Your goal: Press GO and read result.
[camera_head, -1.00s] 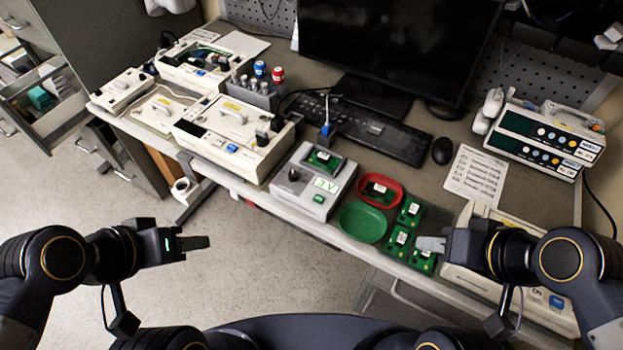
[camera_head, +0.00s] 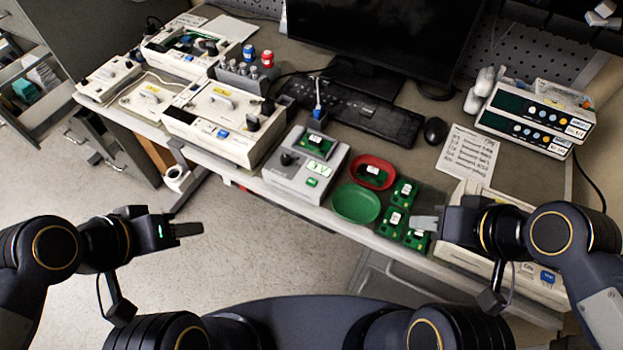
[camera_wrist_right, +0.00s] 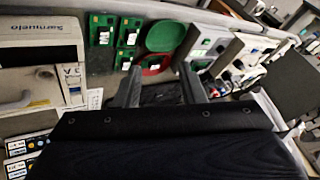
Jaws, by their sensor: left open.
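The grey tester (camera_head: 285,183) stands at the table's front edge. A green circuit board (camera_head: 316,143) sits in its top. A small lit green display (camera_head: 319,168) shows marks too small to read surely, and below it is a green button (camera_head: 312,182). A dark knob (camera_head: 288,158) is on its left. My right gripper (camera_head: 424,222) is open and empty, right of the tester and near several loose green boards (camera_head: 397,218); its two fingers stand apart in the right wrist view (camera_wrist_right: 160,90). My left gripper (camera_head: 190,229) is open and empty over the floor, left of the tester.
A green dish (camera_head: 356,203) and a red dish (camera_head: 372,160) with a board in it lie right of the tester. A keyboard (camera_head: 375,118), mouse (camera_head: 435,130) and printed sheet (camera_head: 467,155) lie behind. Floor in front is clear.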

